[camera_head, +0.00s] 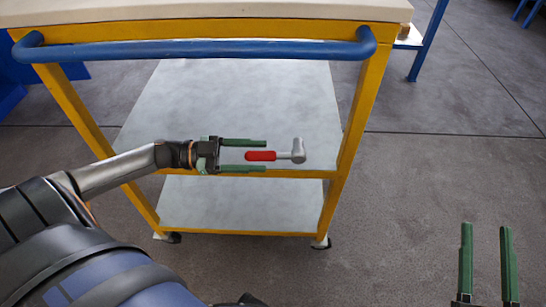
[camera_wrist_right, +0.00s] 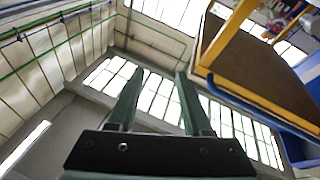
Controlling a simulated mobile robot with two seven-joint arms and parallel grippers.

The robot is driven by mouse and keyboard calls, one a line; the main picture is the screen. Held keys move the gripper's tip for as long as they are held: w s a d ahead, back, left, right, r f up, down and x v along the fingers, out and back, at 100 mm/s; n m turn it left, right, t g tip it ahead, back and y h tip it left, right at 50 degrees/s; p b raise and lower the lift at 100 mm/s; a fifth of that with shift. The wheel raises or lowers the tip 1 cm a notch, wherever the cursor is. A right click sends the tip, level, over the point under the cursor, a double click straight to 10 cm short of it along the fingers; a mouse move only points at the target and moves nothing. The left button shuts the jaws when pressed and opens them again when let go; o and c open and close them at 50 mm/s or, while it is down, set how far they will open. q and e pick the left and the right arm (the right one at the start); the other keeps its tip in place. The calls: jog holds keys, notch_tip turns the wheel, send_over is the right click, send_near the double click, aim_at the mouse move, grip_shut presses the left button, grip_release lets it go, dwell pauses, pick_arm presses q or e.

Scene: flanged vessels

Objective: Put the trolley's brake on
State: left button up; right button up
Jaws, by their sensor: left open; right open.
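The trolley (camera_head: 365,85) has a yellow frame, a blue push bar (camera_head: 200,48) and grey shelves. A lever with a red handle (camera_head: 260,156) and a grey metal head (camera_head: 298,150) shows at its front, by the edge of the middle shelf. I take it for the brake lever. My left gripper (camera_head: 265,155) is open, its green fingers pointing right, one above and one below the red handle in the picture. I cannot tell whether they touch it. My right gripper (camera_head: 487,228) is open and empty, away from the trolley at lower right; its fingers also show in the right wrist view (camera_wrist_right: 158,75).
The trolley's pale top (camera_head: 210,10) overhangs the shelves. Small castors (camera_head: 321,243) stand on the grey floor (camera_head: 430,170). The floor right of the trolley is clear. A blue-legged table (camera_head: 428,40) stands behind at right, and a blue object (camera_head: 10,85) at far left.

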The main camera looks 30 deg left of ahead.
aim_at(275, 156)
pick_arm(q)
jog(key=shift+b+x, duration=0.3)
jog(key=shift+x, duration=1.9)
pick_arm(e)
jog(key=shift+n+t+y, duration=0.7)
jog(key=shift+n+y, duration=0.1)
jog(key=shift+y, duration=0.1)
jog(key=r, duration=0.1)
jog(key=s+r, duration=0.1)
jog(key=r, duration=0.2)
jog(key=shift+s+a+r, duration=0.2)
jog(key=shift+s+a, duration=0.05)
jog(key=shift+s, duration=0.05)
pick_arm(q)
grip_shut()
